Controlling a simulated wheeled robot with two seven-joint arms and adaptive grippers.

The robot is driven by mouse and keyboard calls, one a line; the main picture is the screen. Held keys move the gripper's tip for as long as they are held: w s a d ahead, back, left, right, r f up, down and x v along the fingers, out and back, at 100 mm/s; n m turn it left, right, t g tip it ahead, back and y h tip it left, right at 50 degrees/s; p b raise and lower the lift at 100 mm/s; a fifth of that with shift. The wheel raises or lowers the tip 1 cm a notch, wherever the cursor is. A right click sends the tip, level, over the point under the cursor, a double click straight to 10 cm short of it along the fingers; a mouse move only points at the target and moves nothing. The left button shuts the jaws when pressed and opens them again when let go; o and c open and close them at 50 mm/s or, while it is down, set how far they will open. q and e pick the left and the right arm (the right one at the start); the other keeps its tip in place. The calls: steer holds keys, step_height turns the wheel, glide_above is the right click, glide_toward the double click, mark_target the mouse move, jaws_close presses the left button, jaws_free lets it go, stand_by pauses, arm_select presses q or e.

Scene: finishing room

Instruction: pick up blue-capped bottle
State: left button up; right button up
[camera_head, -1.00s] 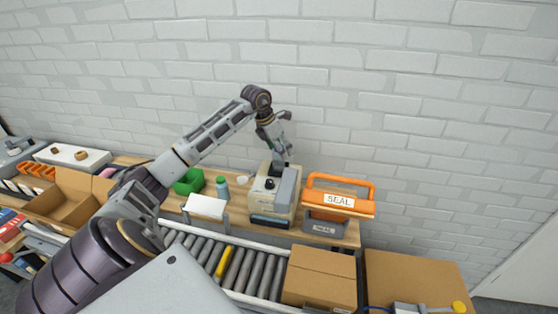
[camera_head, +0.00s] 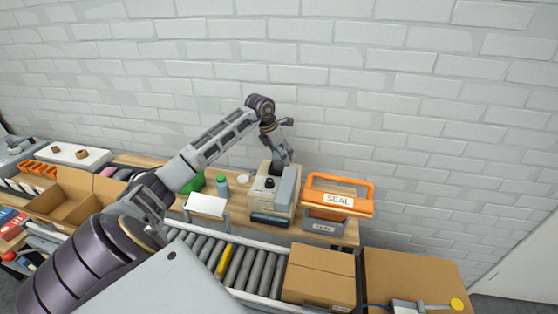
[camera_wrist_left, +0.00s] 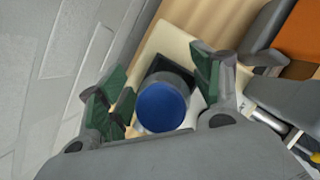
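The blue-capped bottle shows in the left wrist view as a round blue cap (camera_wrist_left: 162,107) on a grey body, seen from above against a dark square patch on a beige surface. My left gripper (camera_wrist_left: 160,97) is open, with its green-padded fingers on either side of the cap. I cannot tell whether the pads touch it. In the head view my left gripper (camera_head: 281,160) points down at the back of the beige machine (camera_head: 266,197). I cannot make out the blue cap there. My right gripper is not in view.
An orange-handled sealer marked SEAL (camera_head: 338,199) stands right of the machine. A teal bottle (camera_head: 222,187) and a white tilted panel (camera_head: 206,205) are on its left. A roller conveyor (camera_head: 245,268) with a cardboard box (camera_head: 320,276) runs in front. A brick wall is behind.

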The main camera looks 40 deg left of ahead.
arm_select(q)
steer(key=c, duration=0.7)
steer(key=shift+r, duration=0.15)
steer(key=shift+c, duration=0.2)
steer(key=shift+r+b, duration=0.65)
steer(key=shift+r, duration=4.2)
